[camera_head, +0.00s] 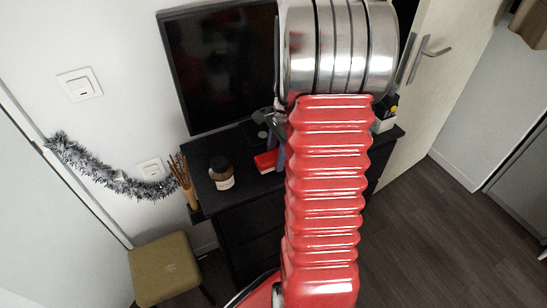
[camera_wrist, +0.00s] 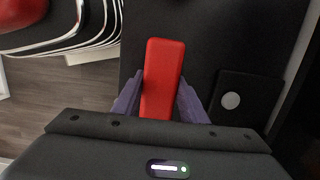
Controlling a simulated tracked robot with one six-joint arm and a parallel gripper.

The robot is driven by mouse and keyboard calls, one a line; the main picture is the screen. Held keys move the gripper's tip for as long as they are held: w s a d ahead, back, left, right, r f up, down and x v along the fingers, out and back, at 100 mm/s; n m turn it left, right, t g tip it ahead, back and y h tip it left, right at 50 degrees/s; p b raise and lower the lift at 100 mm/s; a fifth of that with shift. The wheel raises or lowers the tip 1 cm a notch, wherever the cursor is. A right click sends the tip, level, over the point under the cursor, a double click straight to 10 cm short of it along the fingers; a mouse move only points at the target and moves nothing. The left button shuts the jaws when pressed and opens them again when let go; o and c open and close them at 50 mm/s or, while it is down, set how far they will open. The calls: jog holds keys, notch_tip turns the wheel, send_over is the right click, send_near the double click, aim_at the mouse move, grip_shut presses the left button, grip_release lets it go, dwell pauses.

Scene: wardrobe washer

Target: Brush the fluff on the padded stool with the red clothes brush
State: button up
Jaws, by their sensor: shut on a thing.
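The red clothes brush (camera_head: 266,161) is at the top of the black dresser, partly hidden behind my arm in the head view. In the wrist view the brush (camera_wrist: 165,60) lies lengthwise between the two purple fingers of my gripper (camera_wrist: 160,88), which is shut on it. I cannot tell whether the brush still touches the dresser top. My gripper (camera_head: 281,140) is mostly hidden by my arm in the head view. The padded stool (camera_head: 150,279), olive-tan, stands at the lower left. A small faint mark (camera_head: 170,267) shows on its seat, too small to identify as fluff.
A tinsel garland (camera_head: 92,173) hangs on the wall above the stool. Open floor (camera_head: 430,235) lies right.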

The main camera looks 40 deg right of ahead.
jog(key=shift+f, duration=0.6)
jog(key=o, duration=1.1)
notch_tip(320, 180, up, 14)
jog(key=d, duration=0.1)
jog(key=shift+s+d+r, duration=0.25)
jog(key=shift+s+d, duration=0.1)
jog(key=shift+s, duration=0.05)
dwell(0.4)
